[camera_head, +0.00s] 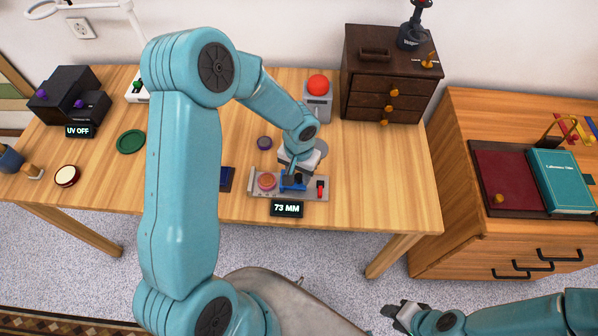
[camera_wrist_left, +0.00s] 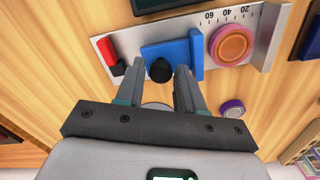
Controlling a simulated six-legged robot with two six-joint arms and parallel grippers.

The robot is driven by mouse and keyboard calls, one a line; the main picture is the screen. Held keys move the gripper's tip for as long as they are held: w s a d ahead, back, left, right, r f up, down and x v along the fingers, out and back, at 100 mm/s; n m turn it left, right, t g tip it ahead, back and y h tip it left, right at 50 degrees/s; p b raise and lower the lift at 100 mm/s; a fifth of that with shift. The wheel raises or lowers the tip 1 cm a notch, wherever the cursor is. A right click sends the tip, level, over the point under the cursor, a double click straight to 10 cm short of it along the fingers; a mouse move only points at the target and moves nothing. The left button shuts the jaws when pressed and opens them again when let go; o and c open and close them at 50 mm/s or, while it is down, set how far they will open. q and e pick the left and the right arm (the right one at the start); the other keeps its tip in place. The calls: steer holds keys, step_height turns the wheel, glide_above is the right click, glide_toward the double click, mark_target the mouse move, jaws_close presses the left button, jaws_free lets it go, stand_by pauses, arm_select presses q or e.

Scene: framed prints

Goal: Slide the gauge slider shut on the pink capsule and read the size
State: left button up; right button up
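The gauge (camera_head: 318,192) lies at the table's front edge; its display (camera_head: 287,208) reads 73 MM. The pink capsule (camera_head: 266,181) sits on the gauge's left part; in the wrist view the capsule (camera_wrist_left: 231,44) lies beside the blue slider (camera_wrist_left: 196,55) with a narrow gap between them. My left gripper (camera_head: 292,176) is over the slider. In the wrist view its fingers (camera_wrist_left: 163,78) stand open on either side of the slider's black knob (camera_wrist_left: 160,70). My right gripper (camera_head: 402,312) is low at the front, off the table; its finger opening is unclear.
A purple disc (camera_head: 264,142) lies behind the gauge. A grey box with a red button (camera_head: 318,86) and a brown drawer chest (camera_head: 385,75) stand behind. A dark blue item (camera_head: 227,178) is left of the gauge. A green disc (camera_head: 131,141) lies further left.

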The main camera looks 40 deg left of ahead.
arm_select(q)
steer(key=c, duration=0.5)
steer(key=shift+a, duration=0.25)
steer(key=shift+c, duration=0.2)
steer(key=shift+s+a+f+b, duration=0.1)
steer(key=shift+s+a+b, duration=0.25)
steer(key=shift+a, duration=0.2)
steer(key=shift+s+a+b, duration=0.25)
steer(key=shift+s+a, duration=0.1)
steer(key=shift+a, duration=0.2)
steer(key=o, duration=0.5)
steer(key=shift+s+a, duration=0.3)
steer(key=shift+a, duration=0.05)
steer(key=shift+o, duration=0.2)
steer(key=shift+d, duration=0.1)
step_height(320, 180, up, 17)
steer(key=shift+w+d+f, duration=0.15)
steer(key=shift+w+f, duration=0.05)
